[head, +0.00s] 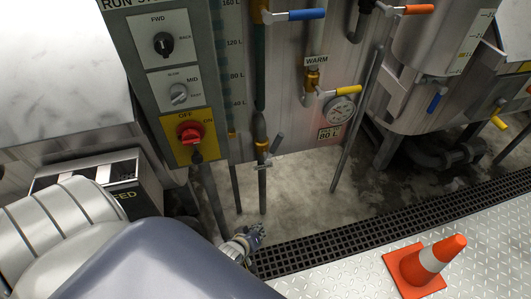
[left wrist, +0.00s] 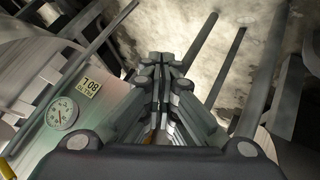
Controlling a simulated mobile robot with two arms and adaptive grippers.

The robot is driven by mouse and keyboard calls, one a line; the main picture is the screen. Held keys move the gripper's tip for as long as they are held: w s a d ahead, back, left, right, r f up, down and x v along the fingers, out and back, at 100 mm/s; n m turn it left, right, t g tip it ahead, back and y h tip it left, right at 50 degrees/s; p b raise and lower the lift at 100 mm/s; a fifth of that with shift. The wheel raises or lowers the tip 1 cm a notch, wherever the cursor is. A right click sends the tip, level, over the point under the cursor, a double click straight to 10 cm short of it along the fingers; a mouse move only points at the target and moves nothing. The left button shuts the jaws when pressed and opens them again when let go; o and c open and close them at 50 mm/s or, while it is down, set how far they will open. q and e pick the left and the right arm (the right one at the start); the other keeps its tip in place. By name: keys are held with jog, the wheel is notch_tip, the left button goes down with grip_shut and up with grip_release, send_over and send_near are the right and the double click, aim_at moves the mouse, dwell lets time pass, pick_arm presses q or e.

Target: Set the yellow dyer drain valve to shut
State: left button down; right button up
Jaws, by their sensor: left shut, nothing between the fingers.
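On the near drum, a low valve with a brass body (head: 262,147) sits on a vertical pipe. Higher up, a valve with a yellow lever (head: 348,90) sits under the WARM label. I cannot tell from labels which is the drain valve. My left gripper (head: 254,234) is below the low valve, near the floor grating, touching neither valve. In the left wrist view its fingers (left wrist: 166,58) are together and empty. My right gripper is not in view.
A control panel (head: 165,80) with a red knob stands left of the pipes. A gauge (head: 340,110) sits on the drum. A slanted grey leg (head: 358,120) stands right of it. An orange cone (head: 428,265) stands on the plate floor. A neighbouring drum (head: 415,100) is at right.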

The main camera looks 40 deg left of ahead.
aim_at(275, 147)
pick_arm(q)
jog(key=w+a+r+n+t+y+b, duration=0.1)
jog(key=w+a+r+n+t+b, duration=0.2)
jog(key=r, duration=0.4)
jog(key=w+a+r+n+t+y+b, duration=0.1)
jog(key=w+a+r+n+y, duration=0.2)
jog(key=r, duration=0.4)
jog(key=w+a+r+n+t+b, duration=0.2)
jog(key=a+r+n, duration=0.1)
jog(key=a+r, duration=0.25)
jog(key=w+f, duration=0.2)
jog(key=w, duration=1)
jog(key=shift+w+f+g, duration=0.2)
jog(key=shift+f+g, duration=0.05)
jog(key=shift+g, duration=0.05)
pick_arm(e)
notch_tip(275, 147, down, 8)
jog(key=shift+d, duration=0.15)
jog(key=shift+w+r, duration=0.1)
